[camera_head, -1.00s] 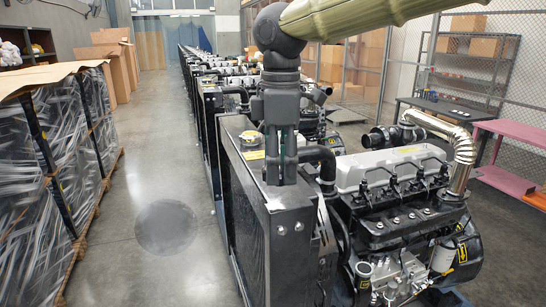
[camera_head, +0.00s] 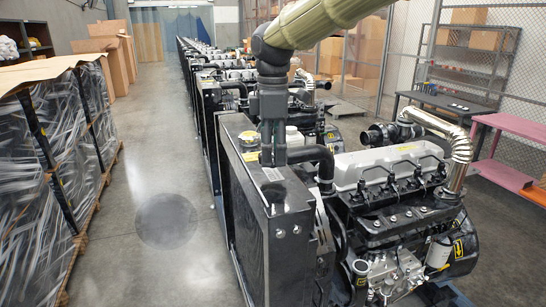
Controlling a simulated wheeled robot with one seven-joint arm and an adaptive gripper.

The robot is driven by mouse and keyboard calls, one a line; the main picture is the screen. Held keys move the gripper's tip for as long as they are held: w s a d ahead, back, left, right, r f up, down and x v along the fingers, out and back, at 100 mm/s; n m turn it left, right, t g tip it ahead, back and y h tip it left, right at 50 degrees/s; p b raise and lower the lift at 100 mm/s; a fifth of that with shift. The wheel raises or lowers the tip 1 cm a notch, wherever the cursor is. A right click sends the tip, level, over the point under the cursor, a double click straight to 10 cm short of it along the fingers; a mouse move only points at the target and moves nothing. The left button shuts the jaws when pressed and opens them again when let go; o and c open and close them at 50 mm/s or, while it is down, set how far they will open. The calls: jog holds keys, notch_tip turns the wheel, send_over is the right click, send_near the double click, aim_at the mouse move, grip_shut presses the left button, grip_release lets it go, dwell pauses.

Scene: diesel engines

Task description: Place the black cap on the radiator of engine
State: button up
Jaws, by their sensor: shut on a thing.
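The nearest engine (camera_head: 390,195) stands at the centre right, with its tall dark radiator (camera_head: 255,215) on its left side. My gripper (camera_head: 273,158) points straight down over the radiator's top, close to its rear part. Its fingers look shut, but they are dark and small against the black hose and radiator behind them. The black cap is not distinguishable between the fingers, and I cannot tell whether the fingertips touch the radiator.
A row of similar engines (camera_head: 215,75) runs back behind this one. Wrapped pallets (camera_head: 60,150) stand at the left. The aisle floor (camera_head: 165,220) between is clear. A dark workbench (camera_head: 445,105), a pink table (camera_head: 515,130) and wire fencing are at the right.

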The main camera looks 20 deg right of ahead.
jog(key=shift+w, duration=0.2)
jog(key=shift+s+f+p, duration=0.2)
jog(key=shift+f+p, duration=0.8)
jog(key=shift+w+f, duration=0.2)
jog(key=shift+f, duration=0.6)
jog(key=shift+s, duration=0.15)
jog(key=shift+f, duration=0.1)
jog(key=o, duration=1.6)
